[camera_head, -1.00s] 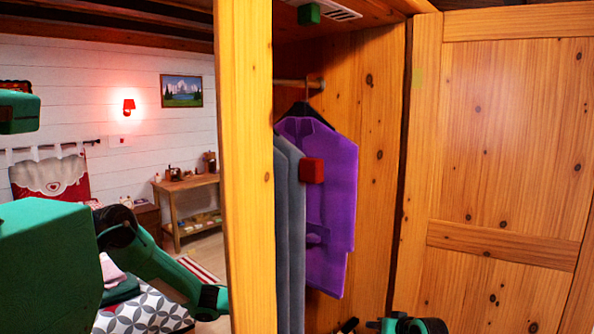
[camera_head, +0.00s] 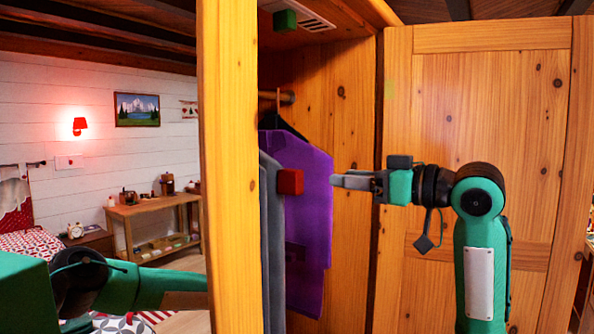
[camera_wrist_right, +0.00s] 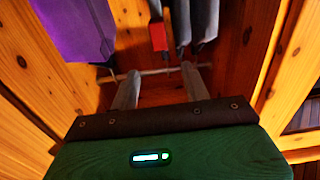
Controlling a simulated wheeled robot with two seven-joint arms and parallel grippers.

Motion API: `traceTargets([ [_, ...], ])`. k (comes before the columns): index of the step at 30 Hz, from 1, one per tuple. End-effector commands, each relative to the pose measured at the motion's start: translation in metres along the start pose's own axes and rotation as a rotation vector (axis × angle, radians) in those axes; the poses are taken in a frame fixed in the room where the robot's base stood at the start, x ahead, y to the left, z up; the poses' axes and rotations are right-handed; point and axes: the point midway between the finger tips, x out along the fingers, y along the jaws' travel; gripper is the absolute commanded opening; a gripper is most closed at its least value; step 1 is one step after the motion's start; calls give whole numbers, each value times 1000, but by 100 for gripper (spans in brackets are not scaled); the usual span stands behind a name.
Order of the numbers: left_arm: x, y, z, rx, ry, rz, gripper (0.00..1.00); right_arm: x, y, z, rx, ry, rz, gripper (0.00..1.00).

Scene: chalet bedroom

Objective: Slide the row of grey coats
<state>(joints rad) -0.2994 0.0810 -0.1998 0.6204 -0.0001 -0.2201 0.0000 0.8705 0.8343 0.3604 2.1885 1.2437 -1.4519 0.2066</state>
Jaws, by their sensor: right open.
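The grey coats (camera_head: 272,240) hang close together at the left of the open wardrobe, partly hidden by its front panel. In the right wrist view they (camera_wrist_right: 205,20) are at the top, right of centre. A purple coat (camera_head: 306,210) hangs to their right. A red block (camera_head: 290,181) sits at the grey coats' edge, in front of the purple coat; the right wrist view shows it (camera_wrist_right: 158,36) between purple and grey. My right gripper (camera_head: 334,181) is open and empty, just right of the purple coat in the head view. My left gripper is out of sight.
The hanging rail (camera_head: 285,97) crosses the wardrobe above the coats. The front panel (camera_head: 228,170) stands left of the opening, and the wooden door (camera_head: 480,100) is behind my right arm. A green block (camera_head: 285,20) is at the top. The wardrobe's right interior is free.

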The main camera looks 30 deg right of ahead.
Motion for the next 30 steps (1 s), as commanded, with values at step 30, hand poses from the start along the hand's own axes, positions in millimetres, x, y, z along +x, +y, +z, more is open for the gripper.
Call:
traceTargets([
  [30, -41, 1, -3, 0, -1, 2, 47, 110, 0, 0, 2, 0, -1, 37],
])
